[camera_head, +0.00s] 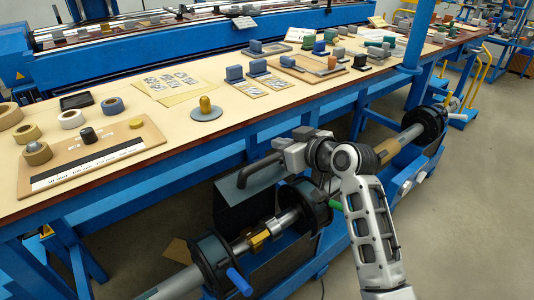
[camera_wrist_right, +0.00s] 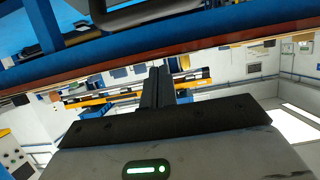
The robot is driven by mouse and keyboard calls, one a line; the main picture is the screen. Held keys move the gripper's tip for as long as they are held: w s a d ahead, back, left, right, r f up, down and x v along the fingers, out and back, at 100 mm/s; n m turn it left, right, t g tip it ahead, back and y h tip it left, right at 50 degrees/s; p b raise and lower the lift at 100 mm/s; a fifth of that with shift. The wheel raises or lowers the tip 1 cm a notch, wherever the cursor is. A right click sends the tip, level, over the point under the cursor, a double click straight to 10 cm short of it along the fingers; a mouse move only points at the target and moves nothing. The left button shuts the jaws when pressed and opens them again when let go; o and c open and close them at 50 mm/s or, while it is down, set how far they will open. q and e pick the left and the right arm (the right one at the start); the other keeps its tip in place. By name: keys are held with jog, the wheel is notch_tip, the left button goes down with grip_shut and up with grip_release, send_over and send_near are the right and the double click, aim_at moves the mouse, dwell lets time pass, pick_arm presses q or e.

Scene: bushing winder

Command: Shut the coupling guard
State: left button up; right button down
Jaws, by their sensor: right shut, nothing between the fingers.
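The coupling guard (camera_head: 229,191) is a dark panel that stands raised behind the shaft, below the bench edge, in the head view. A dark bent handle (camera_head: 258,170) is on its upper part. Below it, the shaft with a brass-coloured coupling (camera_head: 260,239) lies exposed between two black flanges. My right gripper (camera_head: 282,148) is at the handle's right end; I cannot tell whether it touches it. In the right wrist view its dark fingers (camera_wrist_right: 158,86) are together with nothing between them. A grey-edged dark part (camera_wrist_right: 140,14) at the top may be the guard. My left gripper is out of view.
The blue-framed workbench (camera_head: 150,95) runs just above and behind the guard, with tape rolls, blocks and papers on it. A blue post (camera_head: 414,45) rises at its front edge. A blue-handled flange (camera_head: 215,262) is at the lower left.

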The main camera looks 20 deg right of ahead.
send_over(267, 160)
jog(key=w, duration=0.2)
notch_tip(267, 160, down, 3)
jog(key=shift+s+a+f, duration=0.1)
jog(key=shift+s+f, duration=0.15)
jog(key=shift+f, duration=0.25)
jog(key=shift+s+a+f, duration=0.1)
jog(key=shift+s+f, duration=0.15)
jog(key=shift+f, duration=0.25)
jog(key=shift+s+d+f+p, duration=0.2)
jog(key=shift+s+f+p, duration=0.1)
jog(key=shift+s+f, duration=0.25)
